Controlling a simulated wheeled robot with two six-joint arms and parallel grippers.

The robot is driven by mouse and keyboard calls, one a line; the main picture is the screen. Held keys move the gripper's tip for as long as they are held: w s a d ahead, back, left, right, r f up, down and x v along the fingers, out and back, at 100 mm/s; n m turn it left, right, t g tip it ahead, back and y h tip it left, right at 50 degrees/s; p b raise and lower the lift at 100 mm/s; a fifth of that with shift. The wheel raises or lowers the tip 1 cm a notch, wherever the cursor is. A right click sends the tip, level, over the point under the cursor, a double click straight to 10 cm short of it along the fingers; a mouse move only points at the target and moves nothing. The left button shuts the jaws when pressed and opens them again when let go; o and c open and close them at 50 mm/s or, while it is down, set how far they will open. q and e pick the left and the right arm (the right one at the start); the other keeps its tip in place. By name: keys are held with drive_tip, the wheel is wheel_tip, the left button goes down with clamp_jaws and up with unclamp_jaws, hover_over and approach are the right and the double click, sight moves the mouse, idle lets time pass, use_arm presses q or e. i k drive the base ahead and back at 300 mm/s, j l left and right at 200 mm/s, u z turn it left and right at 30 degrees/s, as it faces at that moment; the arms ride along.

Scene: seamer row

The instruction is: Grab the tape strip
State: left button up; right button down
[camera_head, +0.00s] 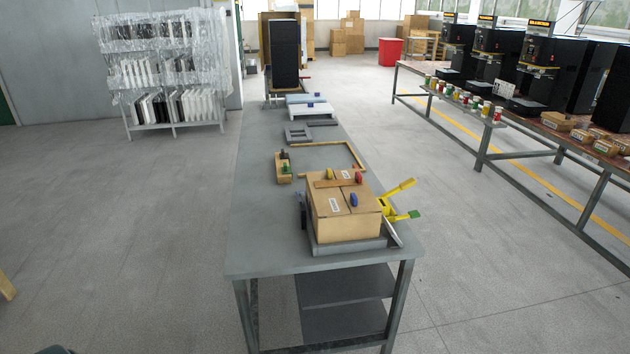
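A closed cardboard box (343,221) sits in a grey tray (347,248) near the close end of the long grey table. A brown strip (326,184) lies across the back of its top; it may be the tape strip, but it is too small to be sure. Small yellow (330,174), red (358,177) and blue (353,200) pieces stand on the box top, beside white labels. A yellow tool (399,190) with a green-tipped part (415,214) sticks out at the box's right side. Neither of my grippers is in view.
The grey table (262,225) is bare left of the box. A small wooden block (284,173), a wooden frame and grey fixtures lie farther back. A rack (165,75) stands back left. Machines line a long bench (520,125) at right. Floor beside the table is clear.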

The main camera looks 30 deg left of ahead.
sight(357, 180)
drive_tip(key=i+l+u, duration=0.2)
drive_tip(key=u, duration=0.2)
drive_tip(key=i+l+u, duration=0.3)
drive_tip(key=u, duration=0.15)
drive_tip(key=i+l+u, duration=0.2)
drive_tip(key=l+u, duration=0.2)
